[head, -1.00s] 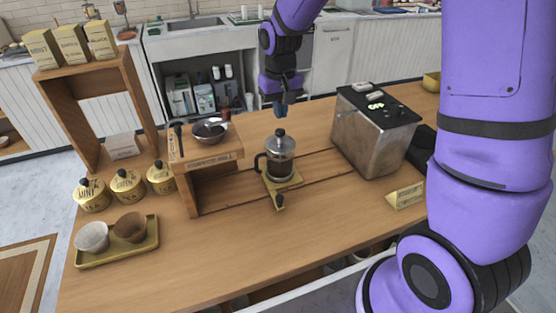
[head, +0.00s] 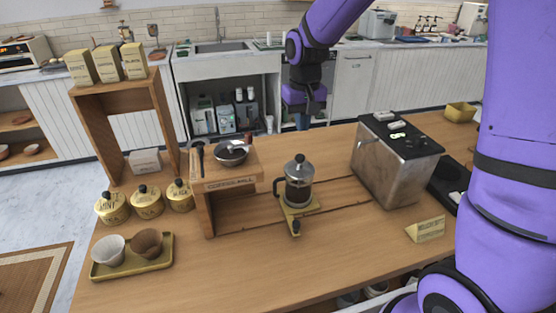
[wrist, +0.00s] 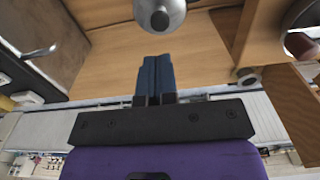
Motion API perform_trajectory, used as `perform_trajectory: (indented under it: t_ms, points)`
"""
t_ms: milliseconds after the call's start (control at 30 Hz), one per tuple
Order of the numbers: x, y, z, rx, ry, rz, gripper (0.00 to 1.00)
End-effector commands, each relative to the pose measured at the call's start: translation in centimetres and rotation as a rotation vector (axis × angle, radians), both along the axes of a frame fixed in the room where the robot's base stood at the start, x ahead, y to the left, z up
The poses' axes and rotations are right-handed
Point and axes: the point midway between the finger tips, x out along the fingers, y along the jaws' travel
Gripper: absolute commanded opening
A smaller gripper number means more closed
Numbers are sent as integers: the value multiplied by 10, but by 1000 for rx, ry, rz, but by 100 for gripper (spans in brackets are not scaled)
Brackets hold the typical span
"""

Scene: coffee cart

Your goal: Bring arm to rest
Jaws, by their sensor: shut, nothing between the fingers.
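My purple arm comes in from the right and arches over the cart. My gripper (head: 303,121) hangs fingers-down at the far side of the wooden counter (head: 250,270), behind the French press (head: 298,188). In the wrist view my gripper (wrist: 155,78) shows its blue fingers pressed together with nothing between them. The French press stands upright on a small gold tray, apart from my gripper. The top of the press, its round knob and silver lid (wrist: 160,12), shows at the top edge of the wrist view.
A metal machine marked OFF (head: 395,165) stands right of the press. A wooden stand (head: 228,176) with a pan (head: 231,152) is at its left. Tea tins (head: 147,202), a tray with two cups (head: 153,263) and a shelf with boxes (head: 122,85) fill the left side.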

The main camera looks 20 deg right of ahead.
Motion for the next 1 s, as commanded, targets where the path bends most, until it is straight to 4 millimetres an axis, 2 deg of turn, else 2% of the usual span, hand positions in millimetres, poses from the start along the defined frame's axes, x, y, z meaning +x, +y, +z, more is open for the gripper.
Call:
perform_trajectory:
  t_ms: [167,333,500,700,1000]
  points:
    - [-4,-2,7,-1,-11,0,0]
    - [-27,-12,39,-4,-60,-2,0]
    - [-64,-24,78,-7,-130,-2,0]
    - [-112,-38,112,-9,-207,-4,0]
    - [-186,-55,145,-6,-327,-5,0]
